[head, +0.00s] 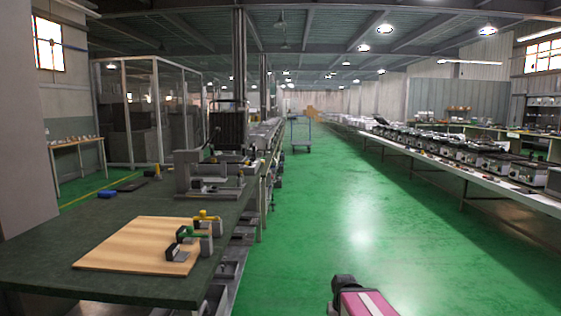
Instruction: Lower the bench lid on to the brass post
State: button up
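A light wooden board (125,246) lies flat on the dark green bench (50,250) at the left of the head view. At its right edge stand small grey fixtures, one with a green top (187,233) and one with a yellow top (207,216). A small black and grey block (174,251) sits in front of them. I cannot tell which part is the bench lid, and I cannot make out a brass post. A pink, white and black part of my arm shows at the bottom edge, apart from the bench. My gripper's fingers do not show.
A grey machine frame (184,172) stands at the bench's far end, with a blue object (107,194) to its left. A long table (440,160) with many devices runs along the right. The green floor between is clear.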

aim_at(234, 132)
jog(key=i+z, duration=0.15)
jog(key=i, duration=5.35)
jog(key=i+l+u, duration=0.1)
jog(key=i, duration=1.3)
jog(key=i+l, duration=0.1)
jog(key=i, duration=1.3)
jog(key=u, duration=0.45)
jog(key=i+u, duration=0.1)
jog(key=u, duration=0.3)
jog(key=l+u, duration=0.1)
jog(key=u, duration=0.35)
jog(key=i+l+u, duration=0.1)
jog(key=u, duration=2.6)
